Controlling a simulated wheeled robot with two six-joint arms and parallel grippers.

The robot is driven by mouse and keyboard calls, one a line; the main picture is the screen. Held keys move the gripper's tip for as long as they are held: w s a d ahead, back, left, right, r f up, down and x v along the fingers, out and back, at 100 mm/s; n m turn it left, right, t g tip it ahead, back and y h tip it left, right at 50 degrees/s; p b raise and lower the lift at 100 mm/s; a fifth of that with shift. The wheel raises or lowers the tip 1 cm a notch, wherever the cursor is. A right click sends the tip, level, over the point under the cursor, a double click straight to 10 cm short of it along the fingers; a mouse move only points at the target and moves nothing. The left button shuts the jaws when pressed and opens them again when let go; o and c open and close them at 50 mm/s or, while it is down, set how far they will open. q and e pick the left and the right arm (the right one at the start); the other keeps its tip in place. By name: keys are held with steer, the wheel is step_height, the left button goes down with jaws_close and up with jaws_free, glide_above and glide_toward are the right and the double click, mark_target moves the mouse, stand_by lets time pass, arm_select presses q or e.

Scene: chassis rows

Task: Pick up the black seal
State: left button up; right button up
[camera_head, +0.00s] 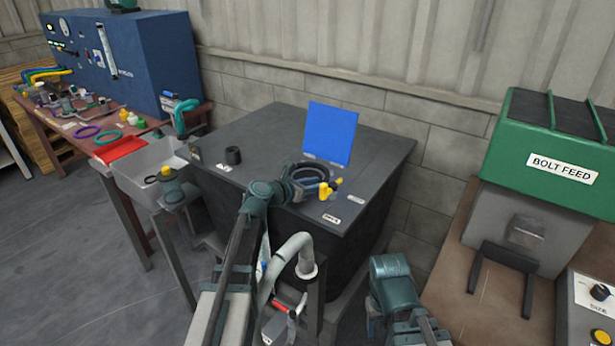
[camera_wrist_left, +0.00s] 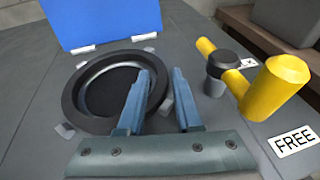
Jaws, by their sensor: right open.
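The black seal (camera_head: 312,171) is a thick dark ring lying flat on the dark grey table, in front of an upright blue panel. It also shows in the left wrist view (camera_wrist_left: 74,98), left of centre. My left gripper (camera_head: 291,187) is at the seal's near side. In the left wrist view, its two blue fingers (camera_wrist_left: 160,74) are apart. The left finger overlaps the ring's opening and the right finger is just outside its right rim. Contact cannot be told. My right gripper (camera_head: 389,275) is low, right of the table, with its fingertips not clearly seen.
A yellow-handled part (camera_head: 331,187) stands close right of the seal, near a FREE label (camera_wrist_left: 295,141). The blue panel (camera_head: 330,134) rises behind. The green bolt feed (camera_head: 550,150) is at right.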

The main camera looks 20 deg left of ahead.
arm_select(q)
jaws_close()
steer(key=shift+r, duration=0.1)
stand_by(0.3)
step_height(320, 180, up, 10)
steer(key=p, duration=1)
